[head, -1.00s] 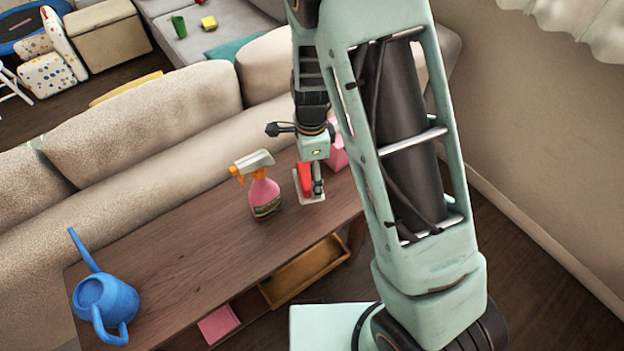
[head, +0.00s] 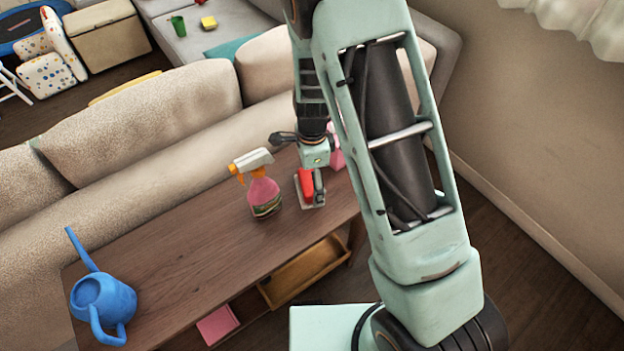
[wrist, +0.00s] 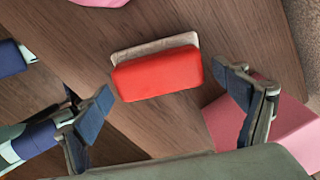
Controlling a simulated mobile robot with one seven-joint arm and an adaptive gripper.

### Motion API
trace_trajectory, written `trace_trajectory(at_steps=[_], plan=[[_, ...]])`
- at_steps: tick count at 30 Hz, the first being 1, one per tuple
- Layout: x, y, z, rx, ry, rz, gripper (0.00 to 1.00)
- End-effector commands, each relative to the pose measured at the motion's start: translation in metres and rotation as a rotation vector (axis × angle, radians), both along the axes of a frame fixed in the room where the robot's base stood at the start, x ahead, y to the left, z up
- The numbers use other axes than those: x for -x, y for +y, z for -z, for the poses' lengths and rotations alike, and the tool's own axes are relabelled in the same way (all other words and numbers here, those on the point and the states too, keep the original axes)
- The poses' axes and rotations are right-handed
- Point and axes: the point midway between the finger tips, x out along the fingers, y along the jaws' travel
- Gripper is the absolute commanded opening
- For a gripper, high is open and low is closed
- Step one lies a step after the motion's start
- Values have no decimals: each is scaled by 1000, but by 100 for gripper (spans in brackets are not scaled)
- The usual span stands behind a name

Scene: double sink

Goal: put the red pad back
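The red pad (wrist: 158,75) lies over a flat white piece (wrist: 152,49) on the brown wooden table, whose pale rim shows along the pad's far side. In the head view the red pad (head: 306,186) is partly hidden by my gripper (head: 318,190). In the wrist view my gripper (wrist: 168,103) is open, with one blue-padded finger on either side of the pad and clear gaps between. I cannot tell the exact height of the fingertips over the table.
A pink spray bottle (head: 264,193) stands close on the left of my gripper. A pink box (wrist: 283,128) is close by the right finger. A blue watering can (head: 104,300) stands at the table's left end. A sofa (head: 150,125) runs behind.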

Motion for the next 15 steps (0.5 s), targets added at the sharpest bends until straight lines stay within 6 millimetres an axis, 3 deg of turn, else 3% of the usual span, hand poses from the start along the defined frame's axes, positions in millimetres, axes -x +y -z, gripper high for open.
trace_trajectory(at_steps=[8,15], plan=[[0,0,-4,0,0,0,89],[-1,1,-45,-2,-5,-1,89]])
